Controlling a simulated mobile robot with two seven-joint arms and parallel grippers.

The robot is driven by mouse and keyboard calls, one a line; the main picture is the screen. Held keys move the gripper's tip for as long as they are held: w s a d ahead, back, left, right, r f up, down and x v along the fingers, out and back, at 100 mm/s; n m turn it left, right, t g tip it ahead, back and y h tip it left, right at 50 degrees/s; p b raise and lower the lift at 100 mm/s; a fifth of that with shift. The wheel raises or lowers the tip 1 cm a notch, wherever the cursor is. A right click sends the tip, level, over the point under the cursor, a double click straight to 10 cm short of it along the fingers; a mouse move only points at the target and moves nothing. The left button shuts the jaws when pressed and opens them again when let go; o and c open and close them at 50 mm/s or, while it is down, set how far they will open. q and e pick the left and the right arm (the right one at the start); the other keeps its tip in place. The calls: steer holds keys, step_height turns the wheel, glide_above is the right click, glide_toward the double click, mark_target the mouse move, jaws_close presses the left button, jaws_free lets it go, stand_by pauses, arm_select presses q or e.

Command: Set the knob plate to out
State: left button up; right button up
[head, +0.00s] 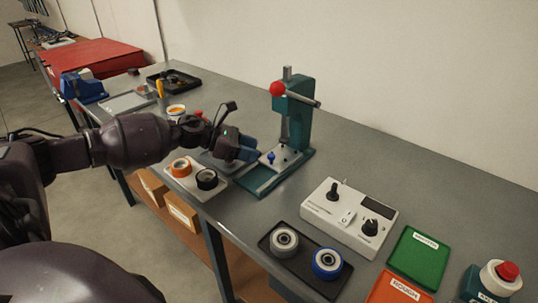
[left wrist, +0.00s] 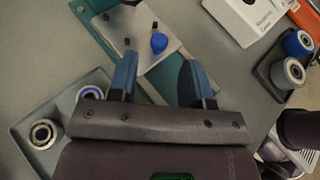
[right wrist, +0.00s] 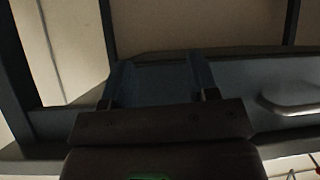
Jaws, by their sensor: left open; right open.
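The knob plate (left wrist: 145,30) is a pale plate with a blue knob (left wrist: 159,42) and dark pegs. It lies on the teal base of the press (head: 293,110), and its blue knob also shows in the head view (head: 271,156). My left gripper (left wrist: 160,72) is open and empty, with its blue fingers pointing at the plate and the knob just beyond the gap between them. In the head view my left gripper (head: 250,149) hangs at the left front of the press. My right gripper (right wrist: 158,72) is open with nothing seen between its fingers, away from the plate.
A control box (head: 349,218) with knobs stands right of the press. A dark tray (head: 276,263) with two wheel-like parts is in front of it. Green (head: 418,258) and orange trays lie farther right. A light tray (head: 182,183) with orange and black rings sits left of the press.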

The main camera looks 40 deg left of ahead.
mark_target(271, 155)
arm_select(q)
steer(key=shift+x, duration=2.75)
steer(key=shift+c, duration=0.3)
jaws_close()
